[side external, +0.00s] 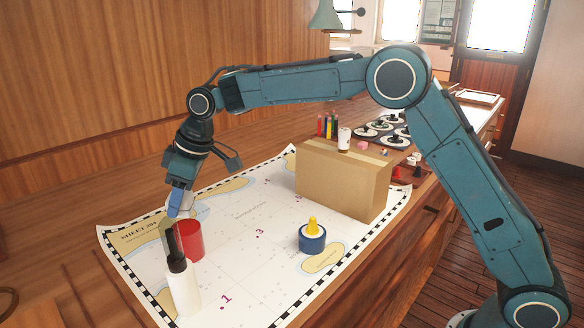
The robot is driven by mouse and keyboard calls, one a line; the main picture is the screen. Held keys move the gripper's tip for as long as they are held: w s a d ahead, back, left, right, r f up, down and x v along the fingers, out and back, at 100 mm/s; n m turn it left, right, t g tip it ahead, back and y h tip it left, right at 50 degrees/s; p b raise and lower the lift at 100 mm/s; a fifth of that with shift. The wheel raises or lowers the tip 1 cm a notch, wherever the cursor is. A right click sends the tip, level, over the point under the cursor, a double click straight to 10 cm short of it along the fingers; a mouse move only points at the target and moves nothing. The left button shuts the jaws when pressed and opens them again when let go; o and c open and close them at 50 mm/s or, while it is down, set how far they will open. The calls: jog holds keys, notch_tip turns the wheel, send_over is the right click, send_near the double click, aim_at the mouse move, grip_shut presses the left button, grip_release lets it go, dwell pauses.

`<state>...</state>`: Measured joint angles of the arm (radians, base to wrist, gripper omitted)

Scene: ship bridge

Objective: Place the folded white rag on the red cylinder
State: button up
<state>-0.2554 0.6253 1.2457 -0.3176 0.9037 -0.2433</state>
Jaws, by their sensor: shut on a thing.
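The red cylinder (191,241) stands upright on the chart at the left. A small whitish thing, which looks like the folded white rag (187,207), shows at my gripper's fingers just above the cylinder. My gripper (174,222) points down over the cylinder and is shut on the rag. The fingers hide much of the rag. I cannot tell whether the rag touches the cylinder's top.
A white bottle (183,288) with a black cap stands close in front of the cylinder. A cardboard box (340,184) with a small jar on top stands at the right. A blue round base with a yellow piece (312,238) sits mid-chart. The chart's middle (245,225) is clear.

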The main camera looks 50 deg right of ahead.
aim_at(182, 211)
jog(key=shift+f, duration=1.7)
jog(key=shift+f, duration=0.15)
jog(key=o, duration=1)
jog(key=shift+v, duration=6.15)
